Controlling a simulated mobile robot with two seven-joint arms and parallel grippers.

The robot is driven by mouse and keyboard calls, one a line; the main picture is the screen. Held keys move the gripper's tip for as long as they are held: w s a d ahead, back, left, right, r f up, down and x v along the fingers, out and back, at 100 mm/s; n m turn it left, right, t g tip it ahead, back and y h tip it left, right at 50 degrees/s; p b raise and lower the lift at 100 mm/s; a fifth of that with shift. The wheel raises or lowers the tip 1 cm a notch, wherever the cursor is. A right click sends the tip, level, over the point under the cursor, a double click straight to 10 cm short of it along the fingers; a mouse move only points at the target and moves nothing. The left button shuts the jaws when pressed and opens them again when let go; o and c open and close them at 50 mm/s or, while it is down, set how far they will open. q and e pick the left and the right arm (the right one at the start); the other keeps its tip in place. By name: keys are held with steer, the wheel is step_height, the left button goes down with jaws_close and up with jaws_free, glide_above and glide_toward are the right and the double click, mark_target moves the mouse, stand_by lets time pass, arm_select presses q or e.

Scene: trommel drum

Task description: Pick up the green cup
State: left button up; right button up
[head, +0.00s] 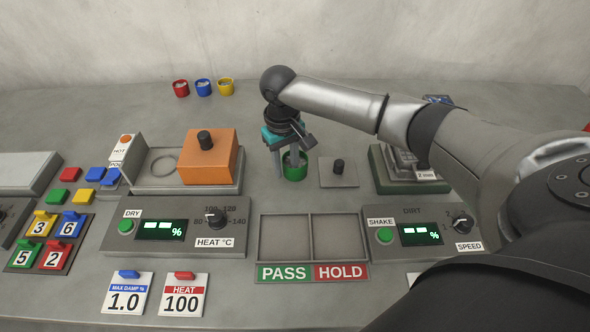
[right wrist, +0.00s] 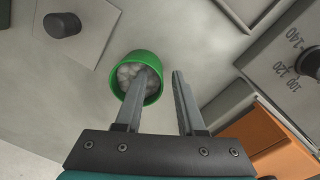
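The green cup (head: 296,173) stands upright on the grey table, right of the orange block. In the right wrist view the green cup (right wrist: 153,98) holds pale grey lumps. My right gripper (head: 290,168) points down at the cup with its two fingers apart. In the right wrist view, one finger of my right gripper (right wrist: 163,73) overlaps the cup's opening and the other is outside the rim on the right. I cannot tell whether either finger touches the cup. My left gripper is not in view.
The orange block (head: 208,160) with a black knob sits left of the cup. A grey plate with a knob (head: 338,172) lies close on the right. The PASS/HOLD tray (head: 313,235) is in front. Red (head: 181,89), blue (head: 203,88) and yellow (head: 226,88) cups stand at the back.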

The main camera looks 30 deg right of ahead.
steer(key=shift+d+f, duration=0.1)
steer(key=shift+f, duration=0.65)
steer(key=shift+r, duration=0.1)
jaws_close()
stand_by(0.8)
